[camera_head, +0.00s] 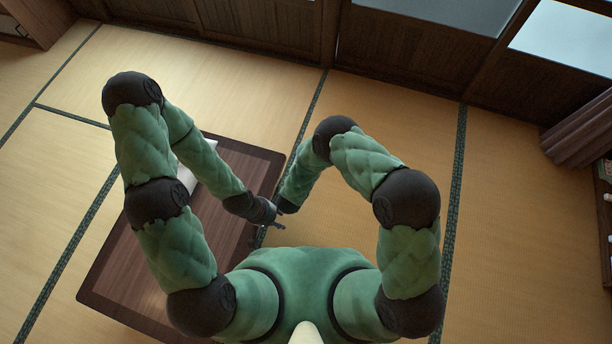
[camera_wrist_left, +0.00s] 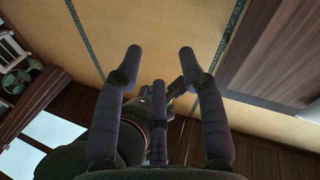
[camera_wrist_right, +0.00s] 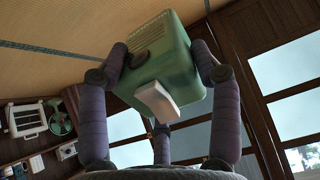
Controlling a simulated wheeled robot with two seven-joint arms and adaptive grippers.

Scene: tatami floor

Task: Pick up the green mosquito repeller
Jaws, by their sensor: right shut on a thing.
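The green mosquito repeller (camera_wrist_right: 160,65) is a boxy, rounded green device with a grille and a white tab, seen close up in the right wrist view. My right gripper (camera_wrist_right: 159,55) has its fingers on both sides of it and is shut on it. In the head view the repeller is hidden by my arms. My left gripper (camera_head: 268,218) is beside the right arm's end, over the table's right edge. In the left wrist view my left gripper (camera_wrist_left: 160,54) has its fingers wide apart with nothing between them. A dark arm part shows beyond them.
A low dark wooden table (camera_head: 130,265) stands on the tatami floor, with a white object (camera_head: 202,168) on it, partly hidden by my left arm. A green fan (camera_wrist_right: 60,121) shows by a shelf in the right wrist view. The floor right of the table is clear.

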